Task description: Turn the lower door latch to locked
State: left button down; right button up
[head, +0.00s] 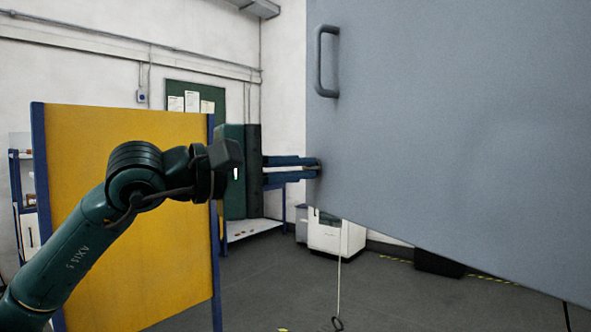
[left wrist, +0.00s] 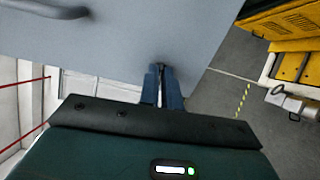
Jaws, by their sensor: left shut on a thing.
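A large grey door panel (head: 450,130) fills the right of the head view; it also fills the top of the left wrist view (left wrist: 140,30). My left gripper (head: 317,168) reaches in from the left to the panel's left edge, below the handle. Its two blue fingers are shut on a small dark part at the panel, which I take to be the lower latch; it shows at the fingertips in the left wrist view (left wrist: 160,66). The fingers hide most of it, so its turn cannot be read. My right gripper is not in view.
A grey bar handle (head: 319,60) is fixed above on the panel. A yellow board with blue posts (head: 125,210) stands behind my left arm. A white cabinet (head: 340,238) stands beyond the panel's lower edge. Open floor lies in front.

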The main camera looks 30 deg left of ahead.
pick_arm(q)
jog(key=shift+m, duration=0.4)
jog(key=c, duration=1.6)
grip_release()
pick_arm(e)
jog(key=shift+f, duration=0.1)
